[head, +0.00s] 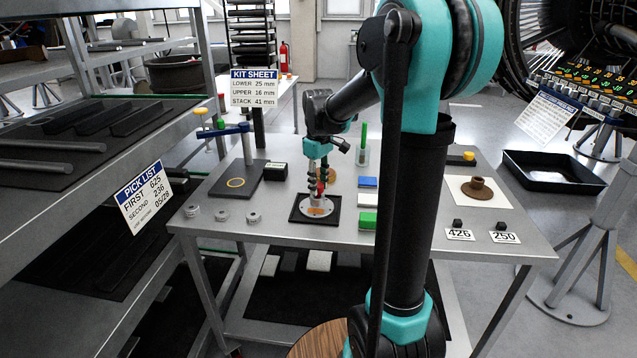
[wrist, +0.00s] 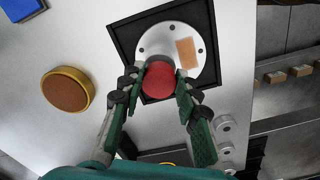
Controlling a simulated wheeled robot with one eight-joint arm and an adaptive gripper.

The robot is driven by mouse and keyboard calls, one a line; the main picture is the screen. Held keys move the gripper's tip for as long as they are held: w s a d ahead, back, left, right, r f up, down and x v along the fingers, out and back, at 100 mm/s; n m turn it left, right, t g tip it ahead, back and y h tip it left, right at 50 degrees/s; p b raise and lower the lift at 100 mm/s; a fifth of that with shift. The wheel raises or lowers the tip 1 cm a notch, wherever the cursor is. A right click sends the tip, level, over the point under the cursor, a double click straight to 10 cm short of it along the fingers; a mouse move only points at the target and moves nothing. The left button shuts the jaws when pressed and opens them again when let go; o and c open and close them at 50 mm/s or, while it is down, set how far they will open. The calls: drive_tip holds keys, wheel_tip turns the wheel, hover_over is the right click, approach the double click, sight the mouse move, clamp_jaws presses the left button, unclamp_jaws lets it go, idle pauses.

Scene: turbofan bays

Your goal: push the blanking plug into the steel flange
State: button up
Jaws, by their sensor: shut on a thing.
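In the head view the flange (head: 316,208) and mat (head: 297,217) are near the middle of the bench. The red blanking plug (wrist: 159,80) is between the fingers of my gripper (wrist: 158,87), which is shut on it. In the head view my gripper (head: 318,188) points down over the flange. The plug covers the flange's centre, so I cannot tell whether it touches or enters the bore.
Beside the mat are a brown disc with a yellow rim (wrist: 67,90), a blue block (head: 368,182) and a green block (head: 368,220). A green post (head: 362,148) stands behind. Grey round parts (head: 222,214) and a dark pad (head: 237,192) lie left. A brown fitting (head: 478,190) is right.

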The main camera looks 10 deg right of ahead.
drive_tip(key=shift+f, duration=0.75)
drive_tip(key=o, duration=1.3)
drive_tip(key=shift+r, duration=3.5)
